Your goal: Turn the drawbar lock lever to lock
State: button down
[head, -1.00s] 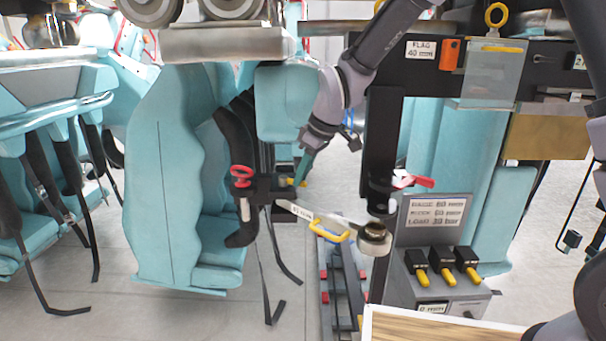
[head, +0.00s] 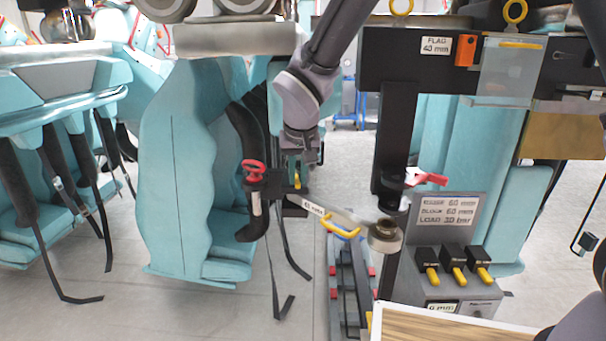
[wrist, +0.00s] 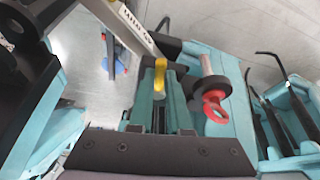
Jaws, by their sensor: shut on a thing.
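The yellow lock lever (wrist: 159,78) stands between the teal fingers of my gripper (wrist: 159,98) in the wrist view. My gripper is shut on it. In the head view my gripper (head: 303,160) points down at the black coupling block (head: 276,186), and a little of the yellow lever (head: 297,182) shows beneath it. The pale labelled drawbar (head: 340,213) runs from this block to a round joint (head: 384,238) at the right. Any lock marking is too small or hidden to tell.
A red-ringed pin (head: 254,171) stands close left of my gripper; its red ring (wrist: 214,105) is beside the fingers in the wrist view. Teal seats (head: 185,190) stand left. A black post (head: 395,140) and a grey panel (head: 445,240) stand right.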

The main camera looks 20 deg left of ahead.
jog(key=shift+s+a+m+h, duration=0.15)
jog(key=shift+a+m+h, duration=0.25)
jog(key=shift+m, duration=0.6)
jog(key=shift+a, duration=0.1)
jog(key=c, duration=0.9)
grip_release()
jog(key=shift+o, duration=0.2)
jog(key=a+v, duration=0.1)
jog(key=v, duration=0.9)
jog(key=shift+s+d+r, duration=0.25)
jog(key=shift+d+r, duration=0.1)
jog(key=shift+d, duration=0.15)
jog(key=shift+s, duration=0.1)
